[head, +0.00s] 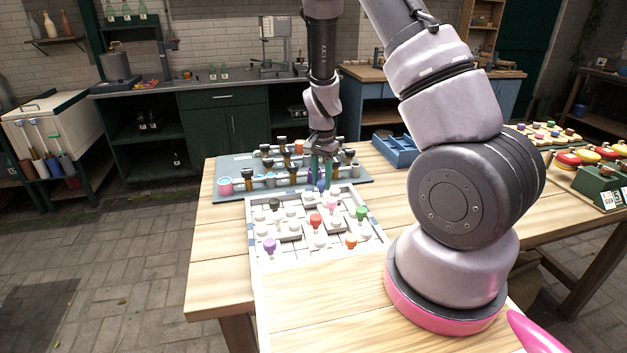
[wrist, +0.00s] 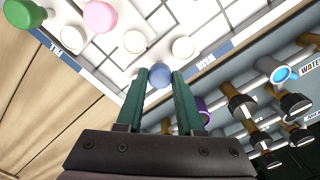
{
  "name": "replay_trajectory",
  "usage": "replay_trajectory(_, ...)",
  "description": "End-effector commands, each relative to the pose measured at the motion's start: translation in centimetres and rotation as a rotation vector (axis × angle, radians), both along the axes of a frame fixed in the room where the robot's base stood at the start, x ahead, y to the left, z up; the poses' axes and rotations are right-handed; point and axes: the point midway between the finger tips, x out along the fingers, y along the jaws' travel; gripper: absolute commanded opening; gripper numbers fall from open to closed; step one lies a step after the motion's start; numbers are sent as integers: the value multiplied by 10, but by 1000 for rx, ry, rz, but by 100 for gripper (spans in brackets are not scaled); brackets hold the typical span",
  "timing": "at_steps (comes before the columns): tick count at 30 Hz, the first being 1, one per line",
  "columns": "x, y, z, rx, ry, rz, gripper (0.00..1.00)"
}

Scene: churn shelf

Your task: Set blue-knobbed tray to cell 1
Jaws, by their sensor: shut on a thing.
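My gripper (head: 322,172) reaches down at the far edge of the white gridded board (head: 252,228). In the wrist view my gripper (wrist: 159,78) has its two green fingers closed about a round blue knob (wrist: 160,74). The blue knob also shows small below the fingers in the head view (head: 320,185). The tray under the knob is mostly hidden, and I cannot tell whether it touches the board. The blue knob is close to the board edge marked WASH (wrist: 205,62). I cannot make out a cell 1 mark.
Red (head: 316,219), orange (head: 351,240), purple (head: 269,245), green (head: 361,212) and pink (wrist: 100,16) knobs stand on the board among white ones. A blue-grey rack (head: 225,190) with pegs and pipes lies just beyond. A blue bin (head: 396,150) is at right.

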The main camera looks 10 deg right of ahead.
Motion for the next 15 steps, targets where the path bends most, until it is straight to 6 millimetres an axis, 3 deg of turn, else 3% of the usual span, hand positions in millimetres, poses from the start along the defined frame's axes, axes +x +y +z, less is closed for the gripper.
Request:
replay_trajectory(3,1,-24,1,1,-4,-5,0)
replay_trajectory(6,1,-35,1,1,-4,-5,0)
replay_trajectory(15,1,-40,1,-1,-4,-2,0)
